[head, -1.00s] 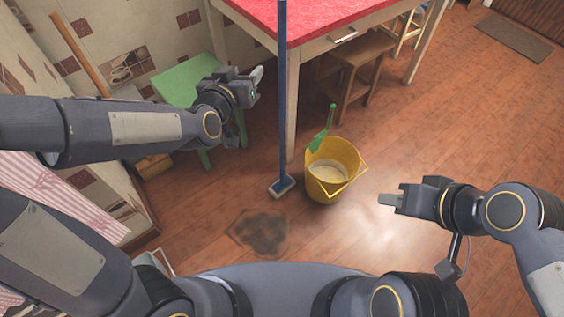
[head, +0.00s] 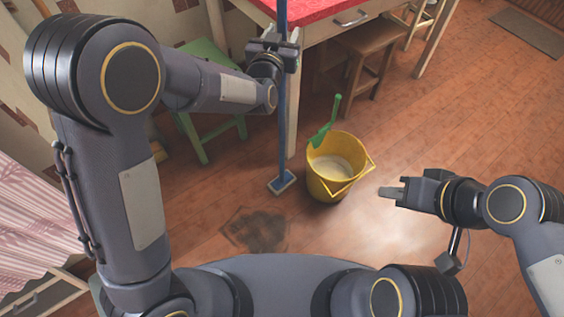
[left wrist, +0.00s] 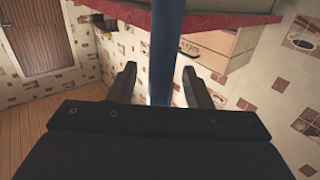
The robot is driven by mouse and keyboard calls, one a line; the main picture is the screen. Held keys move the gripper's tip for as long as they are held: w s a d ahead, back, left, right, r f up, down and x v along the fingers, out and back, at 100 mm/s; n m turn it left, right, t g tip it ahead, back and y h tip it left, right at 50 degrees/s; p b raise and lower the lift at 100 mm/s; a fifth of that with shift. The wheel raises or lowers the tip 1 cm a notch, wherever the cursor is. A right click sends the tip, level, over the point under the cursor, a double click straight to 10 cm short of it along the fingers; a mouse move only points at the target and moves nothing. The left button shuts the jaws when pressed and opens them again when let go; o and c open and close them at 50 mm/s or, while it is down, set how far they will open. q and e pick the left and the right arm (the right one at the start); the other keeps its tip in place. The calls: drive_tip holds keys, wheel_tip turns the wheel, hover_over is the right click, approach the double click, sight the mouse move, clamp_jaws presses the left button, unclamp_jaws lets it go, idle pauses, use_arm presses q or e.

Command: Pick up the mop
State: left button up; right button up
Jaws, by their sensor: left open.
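The mop (head: 282,125) has a blue handle and a flat blue and white head. It stands upright on the floor in front of the red-topped table. My left gripper (head: 281,36) is at the upper part of the handle, with its jaws open. In the left wrist view the blue handle (left wrist: 166,50) runs between the two fingers of the left gripper (left wrist: 160,85), with a gap on at least the right side. My right gripper (head: 392,192) is held to the right of the yellow bucket, away from the mop; its finger gap cannot be made out.
The red table (head: 312,9), a green stool (head: 200,112) and a wooden stool (head: 372,45) are behind. A dark stain (head: 255,230) marks the floor.

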use_arm(q)
drive_tip(key=c, duration=0.8)
drive_tip(key=shift+r, duration=0.1)
clamp_jaws()
drive_tip(key=shift+w+r, duration=0.1)
drive_tip(key=shift+r, duration=0.05)
